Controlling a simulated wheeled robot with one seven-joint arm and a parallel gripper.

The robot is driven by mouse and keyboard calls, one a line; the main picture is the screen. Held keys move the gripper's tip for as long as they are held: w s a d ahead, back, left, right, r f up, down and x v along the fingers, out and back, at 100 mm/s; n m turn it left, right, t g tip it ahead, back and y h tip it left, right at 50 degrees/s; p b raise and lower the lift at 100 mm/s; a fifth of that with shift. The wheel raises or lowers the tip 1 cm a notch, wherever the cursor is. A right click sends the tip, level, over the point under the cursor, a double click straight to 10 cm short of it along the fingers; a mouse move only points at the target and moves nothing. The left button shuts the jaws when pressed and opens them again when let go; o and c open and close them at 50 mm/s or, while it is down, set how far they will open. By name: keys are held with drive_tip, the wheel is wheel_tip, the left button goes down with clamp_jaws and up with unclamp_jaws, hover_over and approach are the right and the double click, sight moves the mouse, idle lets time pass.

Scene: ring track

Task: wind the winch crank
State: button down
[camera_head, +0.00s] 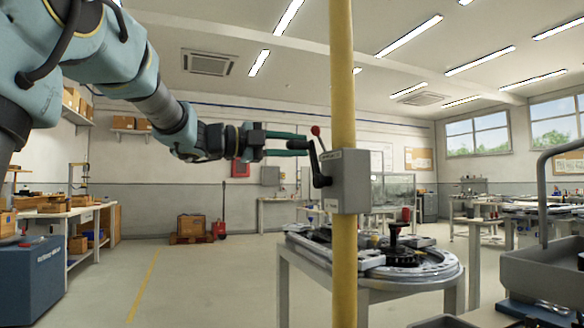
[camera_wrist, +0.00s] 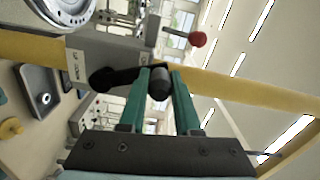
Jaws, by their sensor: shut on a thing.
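The winch is a grey box (camera_head: 349,180) fixed to a yellow upright post (camera_head: 343,70); it also shows in the wrist view (camera_wrist: 105,52). Its black crank (camera_head: 319,168) stands on the left face of the box with its arm pointing up. In the wrist view the crank arm (camera_wrist: 115,77) runs to a dark round handle (camera_wrist: 160,84). My gripper (camera_head: 308,148) reaches in from the left, and its green fingers are shut on this handle.
A round ring track table (camera_head: 440,277) stands behind and right of the post. A grey sink-like tub (camera_head: 545,275) with a bent rail is at right. A blue cabinet (camera_head: 35,280) and workbench are at left. The floor between (camera_head: 200,280) is clear.

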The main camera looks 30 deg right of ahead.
drive_tip(key=shift+s+a+r+m+b, duration=0.1)
drive_tip(key=shift+s+r+m+b, duration=0.05)
drive_tip(key=shift+s+m+b, duration=0.4)
drive_tip(key=shift+s+r+m+b, duration=0.15)
drive_tip(key=shift+s+m+b, duration=0.25)
drive_tip(key=shift+m+b, duration=0.25)
drive_tip(key=c, duration=0.6)
unclamp_jaws()
drive_tip(key=a, duration=0.3)
drive_tip(key=w+a, duration=0.1)
drive_tip(key=a, duration=0.6)
drive_tip(key=shift+w+a+b, duration=0.15)
drive_tip(key=shift+a+b, duration=0.2)
drive_tip(key=shift+a, duration=0.05)
